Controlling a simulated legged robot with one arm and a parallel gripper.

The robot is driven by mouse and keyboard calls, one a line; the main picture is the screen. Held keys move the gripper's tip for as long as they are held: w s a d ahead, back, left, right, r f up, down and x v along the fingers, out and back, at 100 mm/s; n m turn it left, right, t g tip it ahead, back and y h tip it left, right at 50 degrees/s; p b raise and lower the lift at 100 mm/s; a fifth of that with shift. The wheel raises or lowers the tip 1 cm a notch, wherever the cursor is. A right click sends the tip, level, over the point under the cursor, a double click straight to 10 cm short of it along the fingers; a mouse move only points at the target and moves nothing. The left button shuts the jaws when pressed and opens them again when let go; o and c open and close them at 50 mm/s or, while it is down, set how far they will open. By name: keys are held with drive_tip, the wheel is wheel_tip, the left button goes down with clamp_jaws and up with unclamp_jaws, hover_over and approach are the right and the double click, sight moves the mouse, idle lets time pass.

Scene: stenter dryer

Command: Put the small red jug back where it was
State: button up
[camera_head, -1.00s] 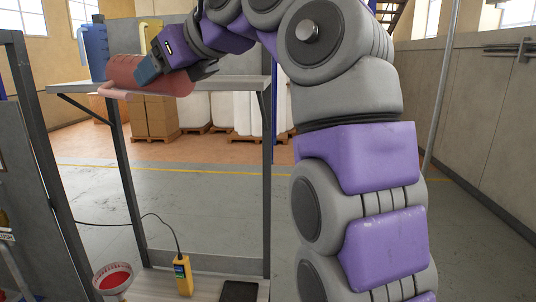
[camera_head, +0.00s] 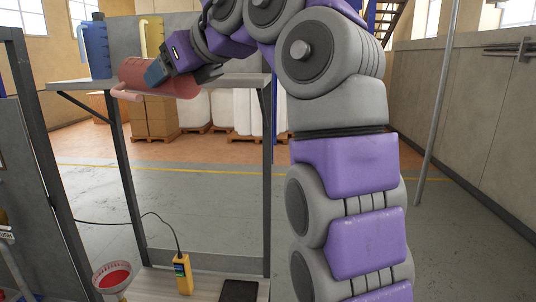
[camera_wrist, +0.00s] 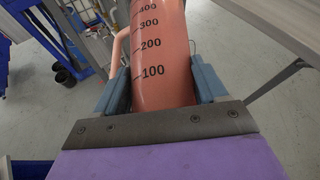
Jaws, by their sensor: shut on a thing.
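The small red jug (camera_head: 133,72) is in my gripper (camera_head: 157,74), lying on its side in the head view with its pink handle low at the left. It is in front of the upper shelf (camera_head: 230,81); I cannot tell whether it touches the shelf edge. In the wrist view the red jug (camera_wrist: 160,50) shows marks from 100 to 400, and the two blue-grey fingers of my gripper (camera_wrist: 160,88) press on its sides. The jug's far end is cut off in the wrist view.
A blue jug (camera_head: 96,48) and a yellow jug (camera_head: 151,36) stand on the upper shelf. The lower shelf holds a red-filled funnel-shaped cup (camera_head: 113,277), a yellow meter (camera_head: 183,274) and a dark flat pad (camera_head: 239,291). Metal posts frame the shelf; the shelf's right part looks clear.

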drive_tip(key=shift+m+t+h, duration=0.4)
drive_tip(key=shift+w+d+f+b, duration=0.3)
drive_tip(key=shift+w+f, duration=0.35)
drive_tip(key=shift+w, duration=0.15)
drive_tip(key=shift+w+d+f+b, duration=0.2)
drive_tip(key=shift+w+d+f, duration=0.1)
drive_tip(key=shift+w+f, duration=0.4)
drive_tip(key=w+d+f+m+t+h+b, duration=0.1)
drive_tip(key=w+d+f+m+h+b, duration=0.3)
drive_tip(key=f, duration=0.7)
drive_tip(key=w+d+f+m+t+h+b, duration=0.15)
drive_tip(key=w+d+f, duration=0.35)
drive_tip(key=f, duration=0.5)
drive_tip(key=w+d+f+m+t+h+b, duration=0.25)
drive_tip(key=w+d+f+b, duration=0.2)
drive_tip(key=f, duration=0.65)
drive_tip(key=s+d+f+m+h+b, duration=0.1)
drive_tip(key=s+d+f+h+b, duration=0.1)
drive_tip(key=d+f, duration=0.3)
drive_tip(key=s+d+f+m+g+h+b, duration=0.1)
drive_tip(key=d+f, duration=0.4)
drive_tip(key=f, duration=0.9)
drive_tip(key=s+d+f+m+h+b, duration=0.2)
drive_tip(key=s+d+f+b, duration=0.1)
drive_tip(key=f, duration=0.6)
drive_tip(key=shift+s+d+f+m+h+b, duration=0.35)
drive_tip(key=shift+d+b, duration=0.2)
drive_tip(key=shift+d, duration=0.65)
